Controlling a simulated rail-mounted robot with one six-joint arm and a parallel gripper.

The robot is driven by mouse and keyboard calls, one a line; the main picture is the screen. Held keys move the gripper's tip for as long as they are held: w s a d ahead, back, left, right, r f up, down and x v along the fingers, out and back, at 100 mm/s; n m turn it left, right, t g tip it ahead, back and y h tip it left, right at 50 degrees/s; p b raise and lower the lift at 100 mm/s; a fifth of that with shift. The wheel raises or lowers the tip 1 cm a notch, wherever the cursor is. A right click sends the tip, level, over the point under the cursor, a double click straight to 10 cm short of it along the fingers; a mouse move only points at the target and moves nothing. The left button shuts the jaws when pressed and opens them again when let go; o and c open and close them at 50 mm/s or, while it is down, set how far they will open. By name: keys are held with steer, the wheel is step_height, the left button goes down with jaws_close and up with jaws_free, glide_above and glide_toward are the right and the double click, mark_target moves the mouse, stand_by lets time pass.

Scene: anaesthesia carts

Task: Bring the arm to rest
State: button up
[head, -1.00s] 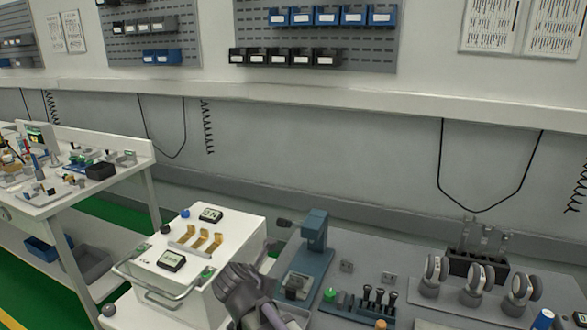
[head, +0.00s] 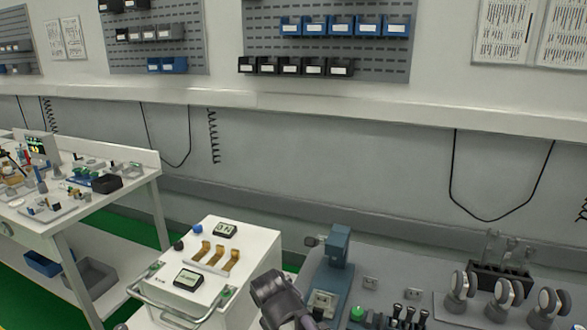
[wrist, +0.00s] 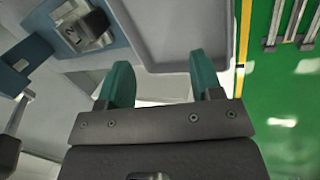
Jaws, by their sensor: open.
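My gripper (wrist: 164,82) shows in the wrist view with its two green fingers apart and nothing between them. Beyond the fingers are a pale surface and a grey tray-like edge (wrist: 222,50). In the head view my dark grey arm shows at the bottom middle, between the white cart (head: 250,252) and the grey bench (head: 400,275). The fingertips cannot be made out there.
A blue upright device (head: 338,248) stands on the grey bench, with round grey-and-white fixtures (head: 503,295) to its right. The white cart carries small displays and gold brackets (head: 216,256). A cluttered white table (head: 140,172) stands at left. Green floor (wrist: 285,110) lies right in the wrist view.

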steer(key=s+d+r+m+g+y+p, duration=0.1)
steer(key=s+d+r+m+p, duration=0.1)
steer(key=d+m, duration=0.3)
steer(key=s+d+r+m+g+y+p, duration=0.1)
steer(key=s+d+r+m+p, duration=0.2)
steer(key=d, duration=1)
steer(key=r+m+p, duration=0.1)
steer(key=m, duration=0.2)
steer(key=shift+r+m+g, duration=0.15)
steer(key=shift+m+g, duration=0.15)
steer(key=shift+g, duration=0.1)
